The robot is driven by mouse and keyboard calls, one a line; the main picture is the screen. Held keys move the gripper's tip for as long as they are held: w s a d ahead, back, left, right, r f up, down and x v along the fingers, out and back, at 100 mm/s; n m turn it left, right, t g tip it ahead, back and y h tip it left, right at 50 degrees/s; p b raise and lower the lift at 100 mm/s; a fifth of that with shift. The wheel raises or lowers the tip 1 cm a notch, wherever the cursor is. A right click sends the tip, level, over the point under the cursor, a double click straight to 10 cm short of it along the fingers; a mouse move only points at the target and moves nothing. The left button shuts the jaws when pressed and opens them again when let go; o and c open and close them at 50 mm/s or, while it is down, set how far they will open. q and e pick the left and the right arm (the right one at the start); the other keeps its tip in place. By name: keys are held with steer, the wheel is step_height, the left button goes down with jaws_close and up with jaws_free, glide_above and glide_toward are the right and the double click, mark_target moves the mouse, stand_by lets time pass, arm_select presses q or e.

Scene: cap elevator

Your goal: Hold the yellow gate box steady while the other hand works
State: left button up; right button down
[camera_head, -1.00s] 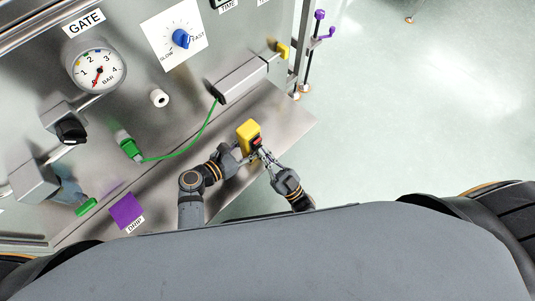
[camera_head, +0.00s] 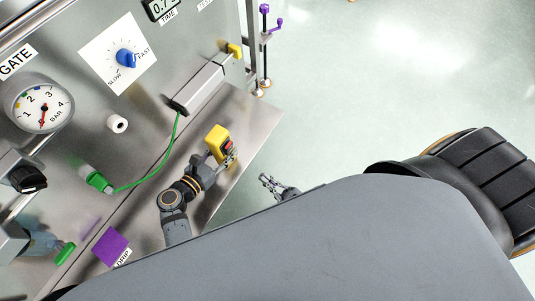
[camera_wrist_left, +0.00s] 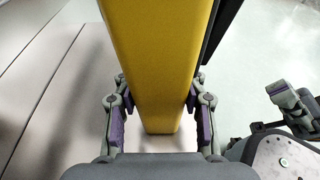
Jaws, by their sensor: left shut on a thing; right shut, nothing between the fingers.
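The yellow gate box (camera_head: 215,138) is above the metal shelf, with a red and dark part on its right face. My left gripper (camera_head: 222,157) is shut on it. In the left wrist view the yellow box (camera_wrist_left: 158,55) fills the middle, with a finger of the left gripper (camera_wrist_left: 157,100) against each side. My right gripper (camera_head: 270,184) is shut and empty, apart from the box, to its lower right and past the shelf edge. Part of the right arm is hidden behind my body. The right gripper also shows at the right of the left wrist view (camera_wrist_left: 282,97).
The metal shelf (camera_head: 252,115) runs along the panel. A green cable (camera_head: 160,165) joins a green plug (camera_head: 98,182) to a grey cylinder (camera_head: 198,90).

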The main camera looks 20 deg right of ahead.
stand_by(0.4)
arm_select(q)
steer(key=o, duration=1.4)
